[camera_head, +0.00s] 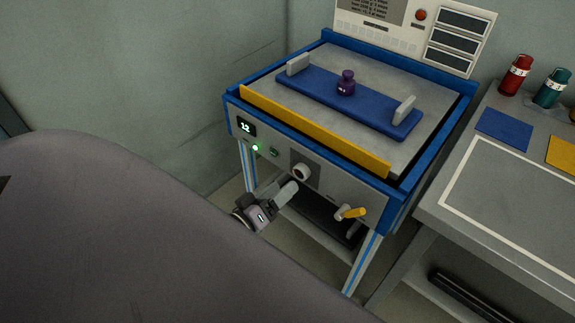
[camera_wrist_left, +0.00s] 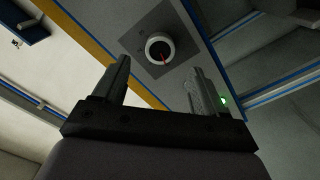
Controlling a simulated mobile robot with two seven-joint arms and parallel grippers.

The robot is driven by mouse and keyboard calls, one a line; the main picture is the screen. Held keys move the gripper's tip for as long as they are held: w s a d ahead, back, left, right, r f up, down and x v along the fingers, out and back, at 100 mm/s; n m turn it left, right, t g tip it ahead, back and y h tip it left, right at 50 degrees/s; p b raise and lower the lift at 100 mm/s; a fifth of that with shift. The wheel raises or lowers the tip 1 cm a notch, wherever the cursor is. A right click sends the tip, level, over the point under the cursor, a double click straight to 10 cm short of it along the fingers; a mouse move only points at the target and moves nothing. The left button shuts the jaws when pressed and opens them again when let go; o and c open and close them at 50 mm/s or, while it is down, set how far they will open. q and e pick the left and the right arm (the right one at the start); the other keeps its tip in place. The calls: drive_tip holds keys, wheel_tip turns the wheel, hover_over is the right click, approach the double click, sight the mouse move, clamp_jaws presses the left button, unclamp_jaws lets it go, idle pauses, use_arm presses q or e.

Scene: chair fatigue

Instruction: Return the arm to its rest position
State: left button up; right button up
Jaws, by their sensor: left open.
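My left gripper (camera_head: 287,192) is in front of the blue-framed test machine (camera_head: 345,187), just below and left of the round dial (camera_head: 302,172) on its front panel. In the left wrist view my left gripper (camera_wrist_left: 158,85) has its two fingers spread, with nothing between them. The dial (camera_wrist_left: 160,48), white-rimmed with a red pointer mark, lies beyond the fingertips and apart from them. A large grey shape, probably my own arm, covers the lower left of the head view. My right gripper is not in view.
A blue plate (camera_head: 320,95) with a purple weight (camera_head: 346,84) lies on the machine top behind a yellow bar (camera_head: 310,130). A yellow-handled lever (camera_head: 352,212) is on the front panel. A lit display (camera_head: 246,127) reads 12. A grey table (camera_head: 440,207) stands close at the right.

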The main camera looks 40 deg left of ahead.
use_arm(q)
drive_tip(key=shift+s, duration=0.5)
drive_tip(key=s+d+m+g+p, duration=0.7)
drive_tip(key=s+d+m, duration=0.3)
drive_tip(key=s, duration=0.1)
drive_tip(key=shift+s+r+g+h, duration=0.2)
drive_tip(key=shift+s+g+h, duration=0.05)
drive_tip(key=shift+g+h, duration=0.05)
idle(0.6)
